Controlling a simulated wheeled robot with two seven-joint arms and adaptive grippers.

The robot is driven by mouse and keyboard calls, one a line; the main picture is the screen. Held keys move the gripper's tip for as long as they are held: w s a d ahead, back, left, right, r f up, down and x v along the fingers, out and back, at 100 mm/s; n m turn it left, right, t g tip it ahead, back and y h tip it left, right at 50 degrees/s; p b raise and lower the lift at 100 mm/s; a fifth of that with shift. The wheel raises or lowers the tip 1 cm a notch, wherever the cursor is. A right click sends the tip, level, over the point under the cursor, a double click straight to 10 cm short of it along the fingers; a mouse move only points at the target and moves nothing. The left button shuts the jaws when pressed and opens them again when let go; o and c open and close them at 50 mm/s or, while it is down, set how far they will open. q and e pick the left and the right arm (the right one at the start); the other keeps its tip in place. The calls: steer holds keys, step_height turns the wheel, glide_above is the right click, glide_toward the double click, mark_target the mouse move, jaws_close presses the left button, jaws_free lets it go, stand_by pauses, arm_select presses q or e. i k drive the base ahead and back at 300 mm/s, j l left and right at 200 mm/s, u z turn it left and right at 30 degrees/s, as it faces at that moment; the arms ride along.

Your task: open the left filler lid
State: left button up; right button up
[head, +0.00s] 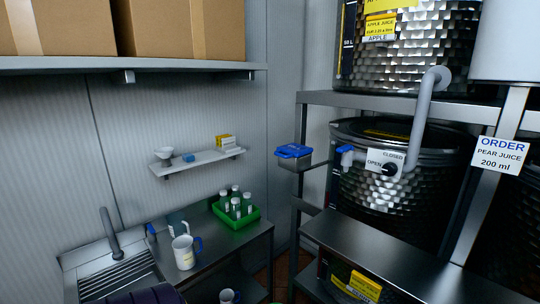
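A small metal box with a blue lid (293,151) is fixed at the left side of the rack, beside the large dimpled steel tank (385,190). The blue lid looks shut. I cannot tell for sure whether this is the left filler. A blue tap handle (346,155) is just right of the box, near a white label (386,162) reading CLOSED and OPEN. Neither of my grippers is in view.
A metal rack (340,101) holds another tank above. On the left counter stand a green crate (236,221) of bottles and a white jug (184,252). A wall shelf (200,163) is above.

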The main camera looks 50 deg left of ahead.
mark_target(292, 150)
steer(key=u, duration=1.6)
